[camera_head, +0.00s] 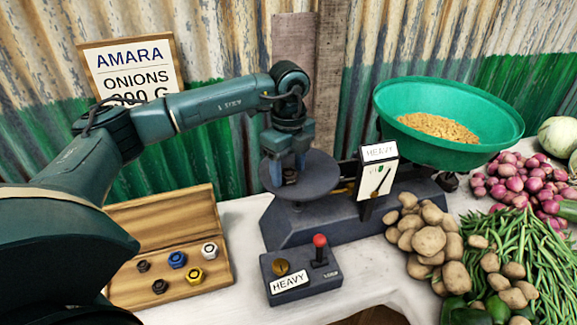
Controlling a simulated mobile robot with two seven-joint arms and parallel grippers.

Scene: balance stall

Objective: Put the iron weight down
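The iron weight (290,176) is small and dark, and shows between the fingers of my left gripper (289,172). The fingers look shut on it, low over the round dark plate (315,184) on the left side of the balance (310,222). I cannot tell whether the weight touches the plate. A green pan (400,136) with yellowish grain sits on the balance's right side. My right gripper is not in view.
An open wooden box (217,262) at the left holds several small weights. A control box (300,277) with a red-knobbed lever stands in front of the balance. Potatoes (425,235), beans and onions crowd the right. A sign (130,72) reads AMARA ONIONS.

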